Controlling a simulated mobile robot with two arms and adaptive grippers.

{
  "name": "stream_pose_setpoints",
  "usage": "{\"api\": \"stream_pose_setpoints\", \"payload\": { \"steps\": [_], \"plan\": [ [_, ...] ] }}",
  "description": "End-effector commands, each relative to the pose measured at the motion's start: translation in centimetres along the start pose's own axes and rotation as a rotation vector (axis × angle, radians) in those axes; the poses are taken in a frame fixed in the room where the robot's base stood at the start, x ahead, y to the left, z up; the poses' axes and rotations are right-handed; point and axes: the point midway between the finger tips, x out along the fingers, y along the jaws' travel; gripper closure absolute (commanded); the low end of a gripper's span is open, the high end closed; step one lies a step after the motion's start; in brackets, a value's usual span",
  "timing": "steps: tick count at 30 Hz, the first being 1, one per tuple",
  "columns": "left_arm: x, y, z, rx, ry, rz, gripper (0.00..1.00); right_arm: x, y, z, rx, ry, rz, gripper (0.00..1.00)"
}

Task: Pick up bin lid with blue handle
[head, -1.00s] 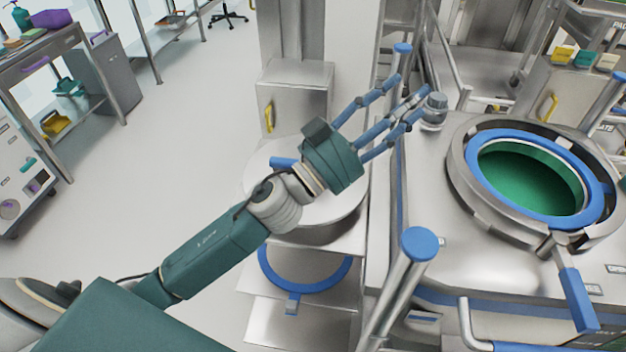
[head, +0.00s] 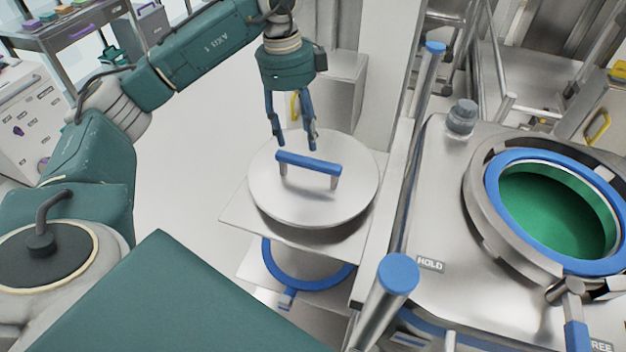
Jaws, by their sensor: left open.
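The bin lid (head: 279,205) is a round metal disc with a raised blue bar handle (head: 308,163) on two metal posts. It lies flat on a metal shelf in the middle of the head view. My left gripper (head: 294,143) points down over the far side of the lid, just behind the handle in the picture. Its fingers are apart with nothing between them. I cannot tell the exact height of the fingertips above the lid. My right gripper is not in view.
A metal vessel with a blue-ringed round opening (head: 491,185), green inside, stands at the right. Blue-capped posts (head: 398,273) rise beside the lid. A lower shelf holds a blue ring (head: 305,284). A metal cabinet (head: 338,95) stands behind. The floor at left is clear.

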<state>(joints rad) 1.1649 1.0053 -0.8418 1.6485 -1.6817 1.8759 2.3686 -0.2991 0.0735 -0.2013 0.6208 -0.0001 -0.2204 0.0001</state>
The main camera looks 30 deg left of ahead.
Motion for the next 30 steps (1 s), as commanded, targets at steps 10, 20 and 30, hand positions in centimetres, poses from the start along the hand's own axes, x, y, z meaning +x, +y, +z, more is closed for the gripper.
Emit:
{"api": "stream_pose_setpoints", "payload": {
  "steps": [10,20,30],
  "plan": [
    [4.4,0.1,-0.1,0.005,0.001,0.002,0.49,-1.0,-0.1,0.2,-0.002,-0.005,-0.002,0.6],
    [8.6,-0.1,-0.5,0.006,0.002,0.005,0.49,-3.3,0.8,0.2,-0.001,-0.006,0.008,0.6],
    [9.7,-0.2,-0.5,0.007,0.003,0.001,0.49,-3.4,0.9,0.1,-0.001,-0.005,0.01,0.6]
  ]
}}
